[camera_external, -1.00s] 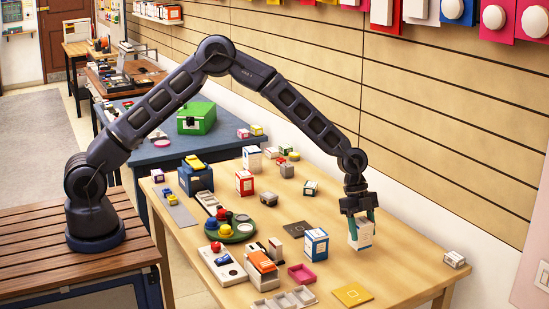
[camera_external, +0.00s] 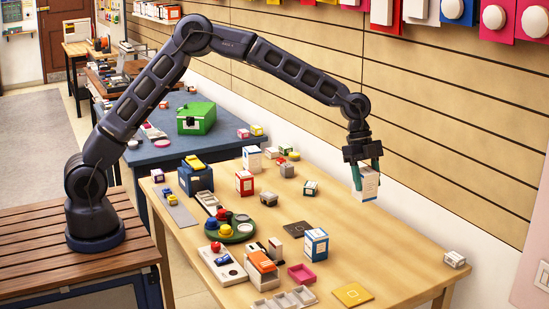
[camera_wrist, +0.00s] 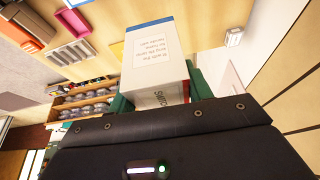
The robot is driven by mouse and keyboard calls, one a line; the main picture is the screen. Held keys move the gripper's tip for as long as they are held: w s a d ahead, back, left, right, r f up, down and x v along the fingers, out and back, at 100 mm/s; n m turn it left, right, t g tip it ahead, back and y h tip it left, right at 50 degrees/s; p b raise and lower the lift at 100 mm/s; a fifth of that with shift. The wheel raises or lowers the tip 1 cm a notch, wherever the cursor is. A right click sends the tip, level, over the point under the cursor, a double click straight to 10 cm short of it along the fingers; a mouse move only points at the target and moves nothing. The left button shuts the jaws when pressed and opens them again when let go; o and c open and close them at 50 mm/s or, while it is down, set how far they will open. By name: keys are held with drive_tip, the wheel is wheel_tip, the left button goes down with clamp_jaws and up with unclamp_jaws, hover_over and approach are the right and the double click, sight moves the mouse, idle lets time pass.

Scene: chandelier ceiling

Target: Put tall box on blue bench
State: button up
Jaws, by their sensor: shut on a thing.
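The tall box is a white carton with a blue edge (camera_external: 369,187), with printed text on its face in the wrist view (camera_wrist: 155,50). My gripper (camera_external: 366,174) has its green fingers shut on it and holds it upright above the right part of the wooden table. Its far side is hidden. The blue bench (camera_external: 150,152) stands behind the wooden table at left, well away from my gripper.
A green case (camera_external: 196,118) sits on the blue bench with small boxes near it. The wooden table (camera_external: 400,262) carries a blue-and-white box (camera_external: 316,245), a green round tray (camera_external: 240,236), a pink tray (camera_external: 302,274) and several small items. The slatted wall is close behind my gripper.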

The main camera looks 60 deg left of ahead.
drive_tip(key=w+a+n+t, duration=0.1)
drive_tip(key=w+a+n, duration=0.35)
drive_tip(key=a, duration=0.95)
drive_tip(key=w+a+n+t+y, duration=0.1)
drive_tip(key=w+a, duration=0.6)
drive_tip(key=a, duration=0.7)
drive_tip(key=w+a+n+t, duration=0.1)
drive_tip(key=w+a+n, duration=0.3)
drive_tip(key=a, duration=1.1)
drive_tip(key=s+a+n+t+y, duration=0.15)
drive_tip(key=a+n, duration=0.35)
drive_tip(key=a, duration=2.7)
drive_tip(key=s+a+n+y, duration=0.1)
drive_tip(key=s+a+n, duration=0.2)
drive_tip(key=s+a, duration=0.9)
drive_tip(key=s+a+n+y, duration=0.25)
drive_tip(key=s+a, duration=0.35)
drive_tip(key=a, duration=1.2)
drive_tip(key=s+a+n, duration=0.3)
drive_tip(key=s+a, duration=0.6)
drive_tip(key=a, duration=0.6)
drive_tip(key=f, duration=1.9)
drive_tip(key=shift+s+f, duration=0.2)
drive_tip(key=shift+f, duration=0.2)
